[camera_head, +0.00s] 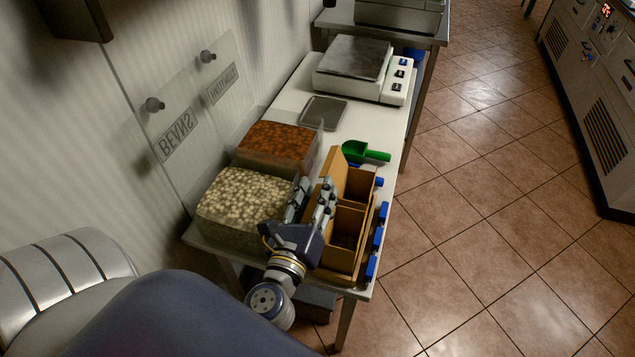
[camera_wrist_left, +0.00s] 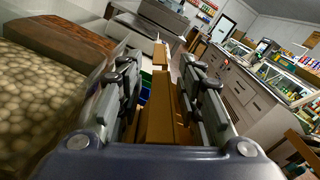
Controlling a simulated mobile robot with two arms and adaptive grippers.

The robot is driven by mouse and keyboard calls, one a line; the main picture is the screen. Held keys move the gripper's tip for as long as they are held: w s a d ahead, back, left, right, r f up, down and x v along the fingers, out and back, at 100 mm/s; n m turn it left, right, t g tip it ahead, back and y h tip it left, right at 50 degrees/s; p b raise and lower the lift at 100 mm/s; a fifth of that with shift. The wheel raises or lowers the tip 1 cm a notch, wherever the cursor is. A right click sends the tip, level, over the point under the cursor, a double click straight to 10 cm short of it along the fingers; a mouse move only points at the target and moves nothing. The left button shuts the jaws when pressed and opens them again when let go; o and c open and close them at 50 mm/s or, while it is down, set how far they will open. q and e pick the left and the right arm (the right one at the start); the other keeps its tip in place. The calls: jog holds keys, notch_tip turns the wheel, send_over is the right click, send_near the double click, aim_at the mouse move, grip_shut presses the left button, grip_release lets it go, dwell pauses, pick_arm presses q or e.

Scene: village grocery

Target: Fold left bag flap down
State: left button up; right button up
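A brown open-topped bag or box with inner compartments (camera_head: 348,222) stands near the table's front right corner. A brown flap (camera_head: 338,168) stands upright at its far left side. My left gripper (camera_head: 314,188) is over the left side of the brown container, with its fingers pointing away toward the flap. The fingers are apart. In the left wrist view a long brown panel (camera_wrist_left: 160,118) shows in the gap between the fingers, and I cannot tell whether either finger touches it. My gripper hides part of the container's near left side. My right gripper is not in view.
Left of the container are clear bins of pale beans (camera_head: 242,205) and reddish-brown beans (camera_head: 275,145). A green scoop (camera_head: 364,152) lies behind the container. Several blue clips (camera_head: 379,232) line its right side. A scale (camera_head: 354,60) stands farther back. Tiled floor is clear at right.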

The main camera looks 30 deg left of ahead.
pick_arm(q)
jog(key=shift+w+a, duration=0.1)
jog(key=shift+w, duration=0.4)
grip_shut()
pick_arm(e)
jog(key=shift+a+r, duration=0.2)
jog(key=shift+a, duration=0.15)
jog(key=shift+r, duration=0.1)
